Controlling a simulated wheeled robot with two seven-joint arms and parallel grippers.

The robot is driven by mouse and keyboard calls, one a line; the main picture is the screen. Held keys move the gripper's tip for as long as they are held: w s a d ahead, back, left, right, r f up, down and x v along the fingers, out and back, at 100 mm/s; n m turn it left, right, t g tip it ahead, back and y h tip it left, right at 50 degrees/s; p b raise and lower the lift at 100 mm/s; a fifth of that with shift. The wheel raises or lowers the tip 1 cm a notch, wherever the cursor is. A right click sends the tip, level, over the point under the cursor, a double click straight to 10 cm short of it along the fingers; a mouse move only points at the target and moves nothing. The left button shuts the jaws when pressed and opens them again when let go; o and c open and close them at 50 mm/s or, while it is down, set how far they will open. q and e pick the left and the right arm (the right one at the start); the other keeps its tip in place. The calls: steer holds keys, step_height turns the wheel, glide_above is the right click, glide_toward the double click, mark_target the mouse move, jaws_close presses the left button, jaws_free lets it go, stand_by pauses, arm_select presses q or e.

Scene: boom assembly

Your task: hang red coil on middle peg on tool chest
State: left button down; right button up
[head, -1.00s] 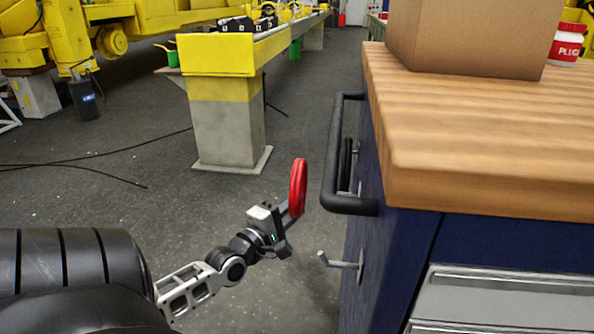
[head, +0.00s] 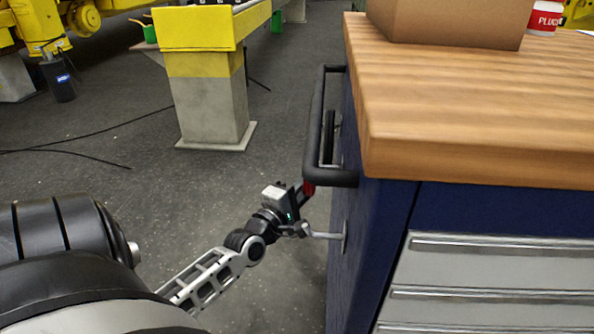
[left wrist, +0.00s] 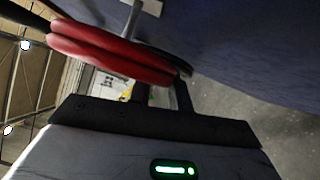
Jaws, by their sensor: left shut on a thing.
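The red coil (left wrist: 110,52) is held in my left gripper (left wrist: 160,92), which is shut on it. In the head view, the gripper (head: 301,200) is beside the tool chest's blue side (head: 375,230), and only a sliver of the coil (head: 308,188) shows below the black handle. A metal peg (head: 328,236) sticks out from that side, close to the gripper. In the left wrist view, the peg (left wrist: 132,16) runs from its mounting plate down to the coil's edge. I cannot tell whether it passes through the coil. Only one peg shows. My right gripper is not in view.
The black handle (head: 314,130) projects from the chest side just above the coil. The wooden top (head: 470,120) holds a cardboard box (head: 445,22). A yellow-topped concrete pillar (head: 210,105) stands farther back. The floor left of the chest is open.

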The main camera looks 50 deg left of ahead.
arm_select(q)
steer(key=w+d+f, duration=0.1)
steer(key=w+d+f+b, duration=0.1)
steer(key=d, duration=0.1)
steer(key=shift+w+f, duration=0.2)
steer(key=shift+f, duration=0.1)
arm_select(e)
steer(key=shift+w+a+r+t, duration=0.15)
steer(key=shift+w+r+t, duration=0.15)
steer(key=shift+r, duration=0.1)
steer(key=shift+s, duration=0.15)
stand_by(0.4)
arm_select(q)
steer(key=c, duration=1.2)
jaws_free()
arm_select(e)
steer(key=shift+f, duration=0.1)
arm_select(q)
steer(key=shift+f, duration=0.1)
steer(key=s+d+f+p, duration=0.1)
steer(key=s+d, duration=0.1)
steer(key=s, duration=1.3)
steer(key=shift+s+d, duration=0.25)
steer(key=shift+s, duration=0.1)
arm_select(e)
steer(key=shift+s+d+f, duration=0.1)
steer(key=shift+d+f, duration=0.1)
